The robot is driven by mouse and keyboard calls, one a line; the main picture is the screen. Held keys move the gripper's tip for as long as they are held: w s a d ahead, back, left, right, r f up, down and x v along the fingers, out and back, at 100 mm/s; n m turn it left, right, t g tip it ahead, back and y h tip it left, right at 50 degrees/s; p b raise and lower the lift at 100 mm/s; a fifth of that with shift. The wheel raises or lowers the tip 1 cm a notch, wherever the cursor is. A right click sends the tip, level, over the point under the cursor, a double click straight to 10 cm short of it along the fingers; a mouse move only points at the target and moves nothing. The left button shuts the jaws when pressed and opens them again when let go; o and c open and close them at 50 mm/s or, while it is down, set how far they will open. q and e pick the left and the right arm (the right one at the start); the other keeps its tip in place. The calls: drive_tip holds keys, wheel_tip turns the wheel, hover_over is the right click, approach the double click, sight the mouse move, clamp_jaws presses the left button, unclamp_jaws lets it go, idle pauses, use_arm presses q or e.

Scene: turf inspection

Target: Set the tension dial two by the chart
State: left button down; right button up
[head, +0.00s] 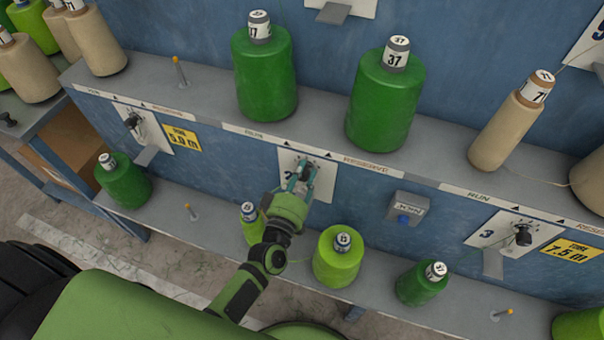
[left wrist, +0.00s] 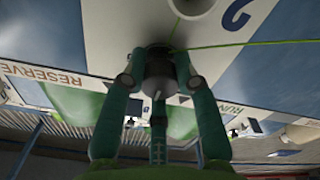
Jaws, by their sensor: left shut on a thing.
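The white plate of dial two (head: 326,180) is on the blue panel below the upper shelf, mostly covered by my gripper in the head view. My left gripper (head: 304,174) reaches up to it and is shut on the dial's knob. In the left wrist view, the two green fingers (left wrist: 160,82) are on either side of the dark knob (left wrist: 157,56). The plate with a "2" (left wrist: 236,18) shows there upside down, a green thread running across it. The knob's pointer and scale cannot be read. No chart can be clearly made out. My right gripper is out of view.
Green cones (head: 265,75) and a beige cone (head: 505,130) stand on the upper shelf. A lime cone (head: 338,262) and a small green cone (head: 422,283) stand below, near my forearm.

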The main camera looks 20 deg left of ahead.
use_arm(q)
drive_tip(key=n, duration=0.3)
drive_tip(key=f+n, duration=0.1)
drive_tip(key=shift+s+d, duration=0.2)
drive_tip(key=shift+d, duration=0.1)
drive_tip(key=shift+r+n+b, duration=0.15)
drive_tip(key=shift+n+b, duration=0.35)
drive_tip(key=shift+n, duration=1.6)
drive_tip(key=c, duration=1.1)
unclamp_jaws()
drive_tip(key=shift+o, duration=0.9)
drive_tip(key=shift+w+r, duration=0.1)
drive_tip(key=shift+r, duration=0.15)
